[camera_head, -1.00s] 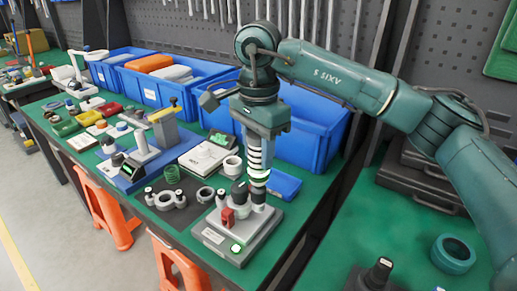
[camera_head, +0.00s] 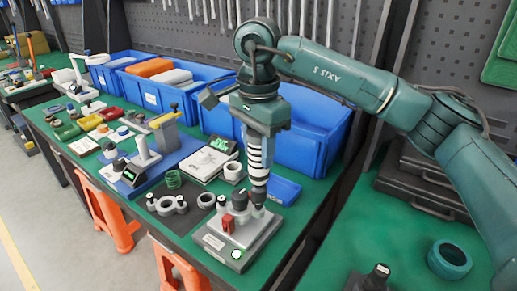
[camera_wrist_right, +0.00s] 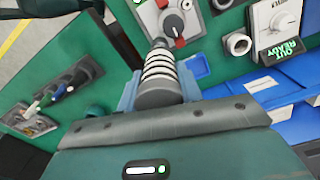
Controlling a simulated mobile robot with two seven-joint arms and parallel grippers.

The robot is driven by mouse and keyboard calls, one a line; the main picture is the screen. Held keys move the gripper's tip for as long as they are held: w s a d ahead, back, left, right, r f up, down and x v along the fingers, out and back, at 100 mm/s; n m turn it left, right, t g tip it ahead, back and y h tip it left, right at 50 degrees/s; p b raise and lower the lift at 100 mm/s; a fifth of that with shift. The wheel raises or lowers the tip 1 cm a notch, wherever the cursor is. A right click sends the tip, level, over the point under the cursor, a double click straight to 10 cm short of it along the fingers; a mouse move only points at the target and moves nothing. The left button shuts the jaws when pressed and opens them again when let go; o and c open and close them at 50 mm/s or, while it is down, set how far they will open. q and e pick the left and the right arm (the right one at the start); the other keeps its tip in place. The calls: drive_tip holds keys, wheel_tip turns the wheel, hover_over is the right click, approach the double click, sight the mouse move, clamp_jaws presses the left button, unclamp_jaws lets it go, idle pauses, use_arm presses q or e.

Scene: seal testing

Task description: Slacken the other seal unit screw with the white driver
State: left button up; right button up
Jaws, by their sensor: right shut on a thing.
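My right gripper (camera_head: 260,128) is shut on the white driver (camera_head: 255,152), which has black and white bands and points down. The driver's dark lower end is over the seal unit (camera_head: 238,240), a grey block with a red part, a dark knob and a lit button. In the right wrist view the driver (camera_wrist_right: 160,72) extends from the jaws toward the unit's dial (camera_wrist_right: 173,25). The screw under the driver is hidden, so I cannot tell whether the tip touches it. My left gripper is not in view.
A grey ring fitting (camera_head: 168,204) and a green coil (camera_head: 173,179) lie left of the unit. A white instrument with a green display (camera_head: 219,144) stands behind them. Blue bins (camera_head: 315,135) line the back. A teal ring (camera_head: 450,260) lies on the right bench.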

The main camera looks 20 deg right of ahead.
drive_tip(key=shift+r+p, duration=1.6)
drive_tip(key=shift+r, duration=0.9)
